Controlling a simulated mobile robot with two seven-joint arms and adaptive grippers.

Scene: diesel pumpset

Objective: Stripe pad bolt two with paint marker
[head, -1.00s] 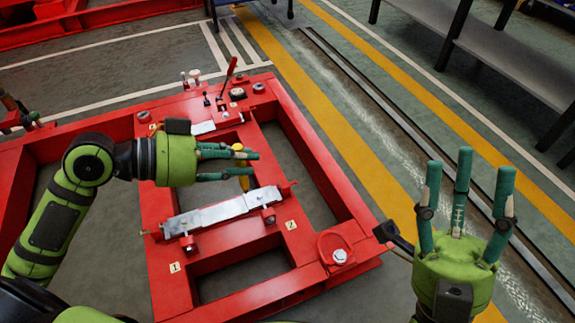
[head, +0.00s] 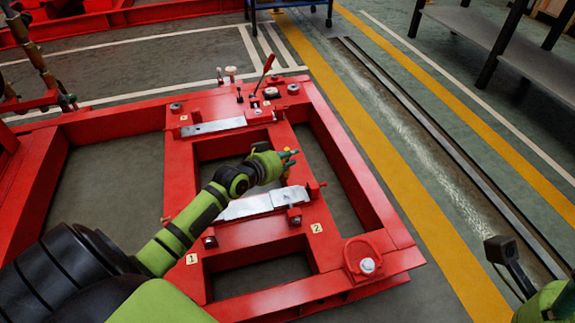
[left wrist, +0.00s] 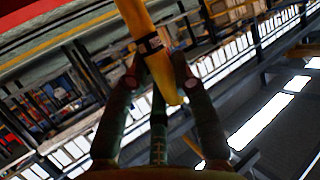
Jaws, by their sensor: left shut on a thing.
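My left gripper (head: 288,160) is shut on a yellow paint marker (left wrist: 140,28) with a dark band, which runs between its fingers in the left wrist view. In the head view the gripper is over the red frame (head: 370,190), just beyond the silver pad (head: 258,203), and mostly hides the marker. A bolt (head: 294,215) stands at the pad's near right, beside the tag "2" (head: 316,228). Another bolt (head: 209,239) is near the tag "1" (head: 191,259).
A second silver pad (head: 213,127) and a red-handled lever (head: 264,72) are on the far part of the frame. A red lifting lug (head: 368,258) stands at the near right corner. A grey shelf (head: 512,57) is at the upper right. The floor right of the frame is clear.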

